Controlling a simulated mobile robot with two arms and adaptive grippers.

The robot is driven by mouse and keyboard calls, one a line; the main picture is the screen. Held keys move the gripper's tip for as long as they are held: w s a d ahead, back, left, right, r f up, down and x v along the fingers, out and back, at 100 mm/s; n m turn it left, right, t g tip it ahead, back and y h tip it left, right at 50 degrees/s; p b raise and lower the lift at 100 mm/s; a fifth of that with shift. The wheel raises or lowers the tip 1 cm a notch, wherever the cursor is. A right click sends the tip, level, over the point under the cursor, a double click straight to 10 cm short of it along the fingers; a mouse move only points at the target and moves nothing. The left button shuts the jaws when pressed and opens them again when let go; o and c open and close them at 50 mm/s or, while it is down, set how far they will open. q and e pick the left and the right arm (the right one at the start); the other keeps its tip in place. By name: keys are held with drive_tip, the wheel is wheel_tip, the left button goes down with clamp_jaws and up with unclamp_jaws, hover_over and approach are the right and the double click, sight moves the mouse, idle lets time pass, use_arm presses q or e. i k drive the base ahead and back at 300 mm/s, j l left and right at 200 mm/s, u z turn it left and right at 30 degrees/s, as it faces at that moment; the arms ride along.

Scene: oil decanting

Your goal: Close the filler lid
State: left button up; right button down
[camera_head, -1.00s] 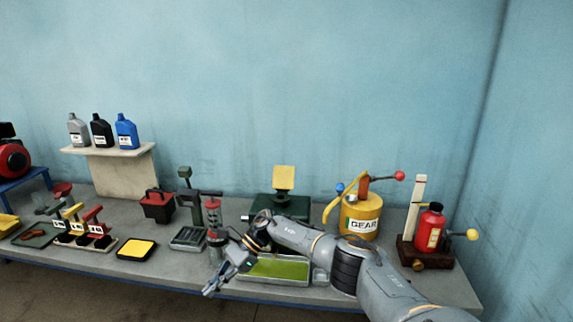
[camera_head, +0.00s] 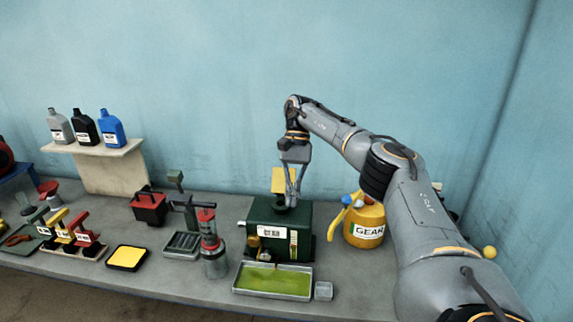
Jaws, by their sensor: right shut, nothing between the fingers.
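The filler lid (camera_head: 277,181) is a yellow plate standing up, open, at the top of the dark green tank (camera_head: 262,213). My right gripper (camera_head: 292,204) points down over the tank's top, with its fingers shut and empty. It is in front of the lid and hides its right part. I cannot tell whether the fingers touch the lid or the filler opening, which is largely hidden. My left gripper is not in view.
A tray of green liquid (camera_head: 272,281) lies in front of the tank. A red and grey pump cylinder (camera_head: 211,246) stands at its left. A yellow GEAR can (camera_head: 366,229) is on the right, partly behind my arm. Bottles stand on a shelf (camera_head: 110,166) at the left.

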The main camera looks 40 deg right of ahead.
sight(278, 184)
drive_tip(key=i+l, duration=0.75)
drive_tip(key=l, duration=0.3)
drive_tip(key=i+l, duration=0.4)
drive_tip(key=l, duration=0.1)
